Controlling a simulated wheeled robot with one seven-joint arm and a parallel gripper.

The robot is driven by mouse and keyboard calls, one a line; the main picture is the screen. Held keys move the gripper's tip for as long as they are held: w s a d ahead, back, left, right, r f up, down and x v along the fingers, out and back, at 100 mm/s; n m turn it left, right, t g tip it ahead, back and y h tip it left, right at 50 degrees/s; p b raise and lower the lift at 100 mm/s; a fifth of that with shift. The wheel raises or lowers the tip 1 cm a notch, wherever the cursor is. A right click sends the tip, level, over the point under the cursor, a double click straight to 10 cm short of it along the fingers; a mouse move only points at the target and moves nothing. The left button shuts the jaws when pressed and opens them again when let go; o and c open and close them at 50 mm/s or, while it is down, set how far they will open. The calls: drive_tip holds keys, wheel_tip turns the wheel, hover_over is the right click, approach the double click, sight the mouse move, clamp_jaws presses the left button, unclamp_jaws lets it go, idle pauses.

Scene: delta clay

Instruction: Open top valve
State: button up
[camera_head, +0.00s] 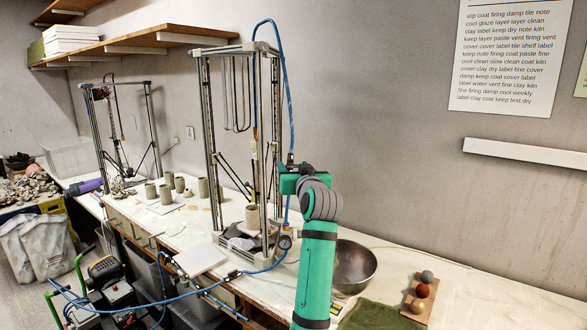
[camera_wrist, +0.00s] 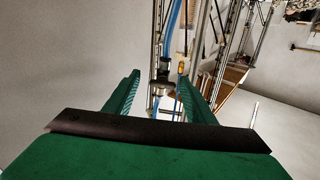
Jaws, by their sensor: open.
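A dark valve-like fitting (camera_wrist: 163,66) on the blue hose shows ahead of my gripper (camera_wrist: 159,76) in the wrist view, close to the line between the fingertips. My gripper's green fingers are apart with nothing held between them. I cannot tell whether the fingertips touch the fitting. In the head view my gripper (camera_head: 288,184) is up beside the right post of the tall metal-frame clay printer (camera_head: 207,130). The fitting (camera_head: 290,159) shows just above the gripper there. Its handle position is too small to read.
A blue hose (camera_head: 287,85) arches over the printer frame and runs down beside it. A pressure gauge (camera_head: 285,242) sits low by the frame. A metal bowl (camera_head: 352,268) stands on the bench, right of my arm. The wall lies close behind.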

drive_tip(key=shift+w+a, duration=0.4)
drive_tip(key=shift+w, duration=0.1)
drive_tip(key=shift+c, duration=0.3)
drive_tip(key=shift+w, duration=0.1)
drive_tip(key=c, duration=0.6)
drive_tip(key=shift+a, duration=0.2)
drive_tip(key=c, duration=0.4)
drive_tip(key=shift+d, duration=0.1)
drive_tip(key=shift+d+n, duration=0.15)
drive_tip(key=shift+n, duration=0.45)
drive_tip(key=n, duration=0.3)
drive_tip(key=shift+s+d+n, duration=0.1)
drive_tip(key=shift+s+n, duration=0.1)
drive_tip(key=shift+n, duration=0.2)
